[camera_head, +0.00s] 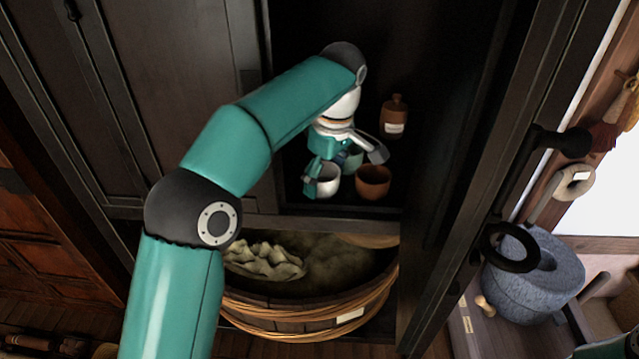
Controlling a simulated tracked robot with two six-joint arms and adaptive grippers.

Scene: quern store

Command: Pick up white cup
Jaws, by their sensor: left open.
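The white cup (328,186) stands upright on the cupboard shelf (300,209), near its front edge. My left gripper (343,170) reaches in from above with its fingers spread and nothing held. One finger overlaps the left side of the white cup in the picture; the other is to the right, above and behind the brown cup. I cannot tell whether the finger touches the white cup. A greenish cup (353,161) sits just behind, partly hidden by the gripper. My right gripper is not in view.
A brown cup (373,182) stands close to the right of the white cup. A brown bottle (394,117) with a pale label is farther back. A wooden tub (300,312) with a sack is below the shelf. An open door (480,150) bounds the right side.

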